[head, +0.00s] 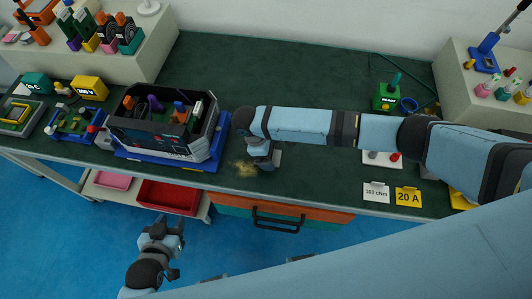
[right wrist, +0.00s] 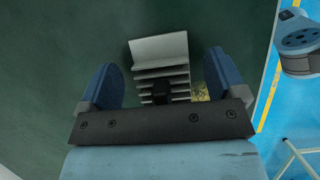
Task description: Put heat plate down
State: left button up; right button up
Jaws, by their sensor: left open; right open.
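The heat plate is a grey finned metal piece (right wrist: 160,50) in the right wrist view, over the green bench top. It lies between the two blue fingers of my right gripper (right wrist: 160,80), which are open with a gap on each side of it. In the head view my right gripper (head: 262,155) points down near the bench's front edge and hides most of the plate. Whether the plate rests fully flat cannot be told. My left gripper (head: 170,232) is open and empty, in front of the bench over the blue floor.
A black open-topped unit on a blue base (head: 165,158) stands left of my right gripper. A yellowish patch (head: 243,168) marks the bench top (head: 310,175) beside it. The bench's back middle is clear.

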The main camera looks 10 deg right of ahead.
jog(key=shift+c, duration=0.4)
jog(key=c, duration=1.1)
notch_tip(320, 180, up, 20)
jog(key=p, duration=0.2)
jog(key=d+r+m+g+y, duration=0.1)
jog(key=d+r+m+y, duration=0.1)
jog(key=d+m, duration=0.4)
jog(key=d+r+m+g+y, duration=0.1)
jog(key=d+r+m+y, duration=0.1)
jog(key=d+r+m, duration=0.2)
jog(key=shift+w+d+r+m+g, duration=0.15)
jog(key=shift+d+r+m+g, duration=0.15)
jog(key=shift+d+m, duration=1.4)
jog(key=shift+a+f, duration=0.1)
